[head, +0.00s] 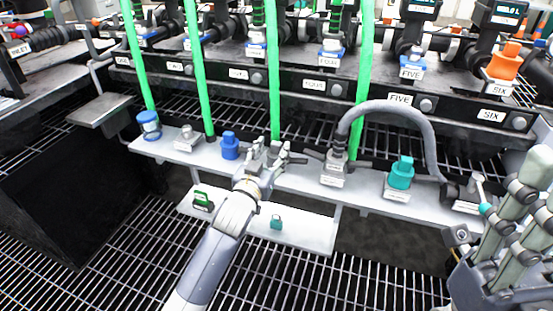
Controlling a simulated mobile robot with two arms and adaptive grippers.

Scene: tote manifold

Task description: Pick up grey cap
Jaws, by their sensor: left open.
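My left gripper (275,152) is open over the middle of the light grey shelf (300,180), its fingers pointing away from me. Its fingers and wrist cover that part of the shelf, so I cannot tell whether a grey piece sits between them. A small grey cap-like piece (187,138) stands on the shelf to the left, apart from the gripper. A blue cap (230,145) stands between that piece and the gripper. At the right edge, jointed grey links (510,220) look like part of my right gripper; its fingertips are not clear.
A grey hose (400,108) arches from a connector (335,168) over a teal cap (401,172). A blue ringed cap (149,124) stands at the shelf's left end. Green hoses (202,75) hang behind. A lower ledge (305,232) holds small green pieces.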

